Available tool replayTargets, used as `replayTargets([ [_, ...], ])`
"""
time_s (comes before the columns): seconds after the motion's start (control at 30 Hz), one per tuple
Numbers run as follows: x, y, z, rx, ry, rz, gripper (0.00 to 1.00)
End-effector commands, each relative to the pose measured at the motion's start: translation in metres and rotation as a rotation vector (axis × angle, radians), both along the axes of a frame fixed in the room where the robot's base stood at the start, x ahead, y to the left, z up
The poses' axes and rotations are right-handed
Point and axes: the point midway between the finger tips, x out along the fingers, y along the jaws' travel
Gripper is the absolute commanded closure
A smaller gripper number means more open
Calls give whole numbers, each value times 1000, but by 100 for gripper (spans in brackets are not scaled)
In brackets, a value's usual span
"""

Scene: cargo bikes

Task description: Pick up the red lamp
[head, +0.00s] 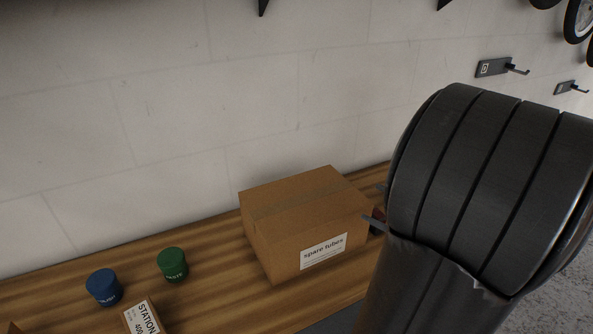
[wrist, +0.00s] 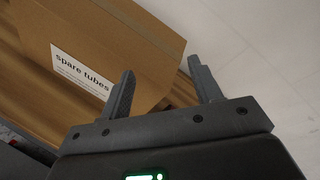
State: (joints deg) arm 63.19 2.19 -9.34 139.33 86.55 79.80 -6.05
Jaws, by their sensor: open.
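No clear red lamp shows in the wrist view.
The cardboard box (head: 297,214) labelled "spare tubes" stands on the wooden bench (head: 215,292) against the wall. A blue pot (head: 104,287), a green pot (head: 173,264) and a small labelled box (head: 143,317) are at left. Wall hooks (head: 501,68) are at upper right.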

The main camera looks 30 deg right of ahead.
Motion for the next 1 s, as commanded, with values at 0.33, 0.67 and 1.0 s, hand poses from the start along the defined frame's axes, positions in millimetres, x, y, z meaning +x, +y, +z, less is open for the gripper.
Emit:
replayTargets([
  [0.33, 1, -58, -82, 531, -39, -200, 42],
  [0.67, -7, -83, -127, 794, -82, -311, 42],
  [1.0, 37, -85, -129, 807, -84, -314, 42],
])
